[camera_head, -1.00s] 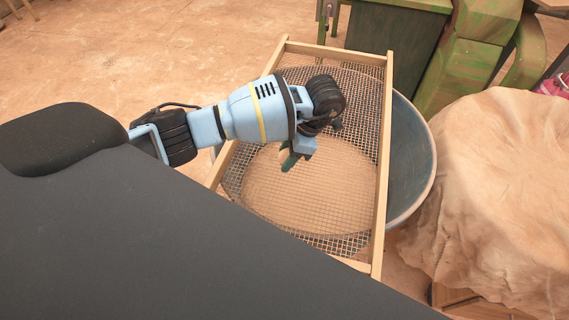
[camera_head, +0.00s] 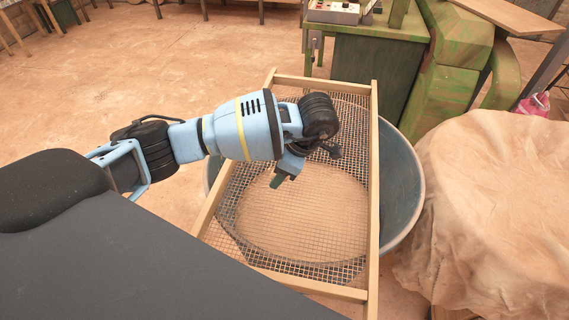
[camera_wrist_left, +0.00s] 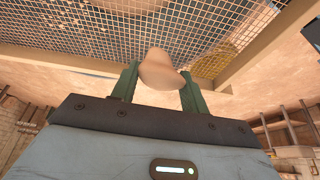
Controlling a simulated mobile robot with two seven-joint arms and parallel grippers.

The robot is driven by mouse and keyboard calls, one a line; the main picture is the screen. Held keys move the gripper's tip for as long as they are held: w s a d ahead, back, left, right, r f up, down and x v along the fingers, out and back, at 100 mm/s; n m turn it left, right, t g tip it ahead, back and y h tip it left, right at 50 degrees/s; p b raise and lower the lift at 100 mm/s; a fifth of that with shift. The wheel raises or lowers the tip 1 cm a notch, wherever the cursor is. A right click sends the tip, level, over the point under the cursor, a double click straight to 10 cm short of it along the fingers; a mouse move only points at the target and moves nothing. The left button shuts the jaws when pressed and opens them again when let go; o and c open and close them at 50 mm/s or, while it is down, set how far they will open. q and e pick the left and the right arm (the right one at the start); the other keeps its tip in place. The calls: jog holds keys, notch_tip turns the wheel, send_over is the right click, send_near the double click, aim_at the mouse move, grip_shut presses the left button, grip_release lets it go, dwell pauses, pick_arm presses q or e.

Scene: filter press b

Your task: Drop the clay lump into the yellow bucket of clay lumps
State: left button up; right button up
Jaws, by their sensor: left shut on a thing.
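My left gripper (camera_head: 281,179) is over the wire mesh of a wood-framed sieve in the head view, fingers pointing down. In the left wrist view, its green fingers (camera_wrist_left: 160,84) are shut on a pale tan clay lump (camera_wrist_left: 163,70). The lump cannot be made out in the head view. No yellow bucket shows clearly in either view. A yellowish rounded patch (camera_wrist_left: 213,62) shows behind the mesh in the left wrist view, and I cannot tell what it is. My right gripper is not in view.
The sieve's wooden frame (camera_head: 374,200) rests across a large blue-grey tub (camera_head: 405,190). A cloth-covered mound (camera_head: 495,200) stands at the right. A green cabinet and machine (camera_head: 375,75) stand behind. A pink object (camera_head: 533,104) is at far right. Open floor (camera_head: 120,75) lies left.

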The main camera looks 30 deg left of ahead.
pick_arm(q)
jog(key=r+m+t, duration=0.1)
jog(key=m, duration=0.2)
jog(key=s+r+m+t, duration=0.1)
jog(key=r+m, duration=0.1)
jog(key=m, duration=0.1)
jog(key=r+m+t, duration=0.1)
jog(key=r+m, duration=0.1)
jog(key=m, duration=0.1)
jog(key=shift+s+d+r+t+h, duration=0.15)
jog(key=shift+s+d+t+h, duration=0.15)
jog(key=shift+s, duration=0.1)
jog(key=s+d+r+m+t+h, duration=0.1)
jog(key=s+r+m+t+h, duration=0.1)
jog(key=r+m, duration=0.4)
jog(key=s+m+h, duration=0.1)
jog(key=s+m, duration=0.1)
jog(key=m, duration=0.3)
jog(key=shift+s+m+h, duration=0.3)
jog(key=shift+s+h, duration=0.05)
jog(key=shift+h, duration=0.05)
jog(key=shift+s, duration=0.1)
